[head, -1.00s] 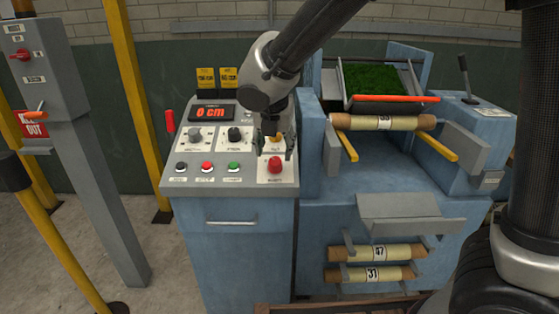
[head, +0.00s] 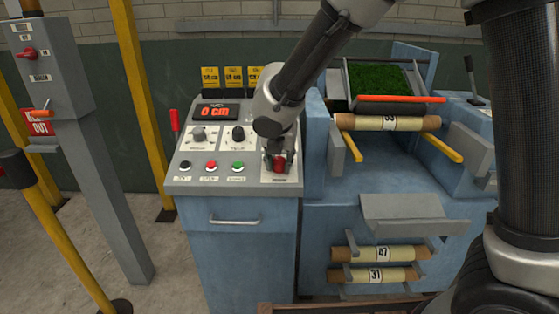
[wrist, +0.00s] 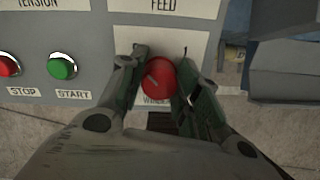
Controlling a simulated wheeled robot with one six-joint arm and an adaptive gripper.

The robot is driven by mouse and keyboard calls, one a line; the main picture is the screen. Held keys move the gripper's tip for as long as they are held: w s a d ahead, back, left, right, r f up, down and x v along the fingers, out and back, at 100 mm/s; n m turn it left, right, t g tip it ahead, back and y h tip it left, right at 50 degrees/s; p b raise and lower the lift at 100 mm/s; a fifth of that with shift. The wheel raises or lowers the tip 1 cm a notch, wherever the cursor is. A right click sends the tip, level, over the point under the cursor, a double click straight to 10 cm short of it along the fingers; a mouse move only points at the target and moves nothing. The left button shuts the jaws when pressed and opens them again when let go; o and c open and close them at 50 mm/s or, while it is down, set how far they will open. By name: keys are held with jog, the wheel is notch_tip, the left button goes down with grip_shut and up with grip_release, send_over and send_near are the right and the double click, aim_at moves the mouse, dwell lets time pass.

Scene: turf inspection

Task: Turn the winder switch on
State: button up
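The winder switch (head: 279,163) is a red round knob on the sloped front panel of the blue console. In the wrist view the red knob (wrist: 159,76) has a short pale mark that looks tilted, and a partly covered label below it. My gripper (head: 278,160) is at the knob, pointing down. In the wrist view my gripper (wrist: 162,78) has one finger on each side of the knob. Both fingers lie close against its sides, and it looks shut on the knob. The FEED label is above the knob.
Red STOP (wrist: 8,67) and green START (wrist: 62,66) buttons sit left of the knob. The display (head: 216,111) reads 0 cm. Dials (head: 238,133) are above the buttons. The turf roller machine (head: 385,123) stands to the right, and a grey post (head: 95,180) to the left.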

jog(key=shift+m, duration=0.4)
jog(key=m, duration=0.8)
jog(key=shift+d+m, duration=0.1)
jog(key=shift+m, duration=0.2)
jog(key=m, duration=0.4)
jog(key=shift+s+m+g, duration=0.1)
jog(key=shift+m+g, duration=0.2)
jog(key=shift+m, duration=1.9)
jog(key=o, duration=1)
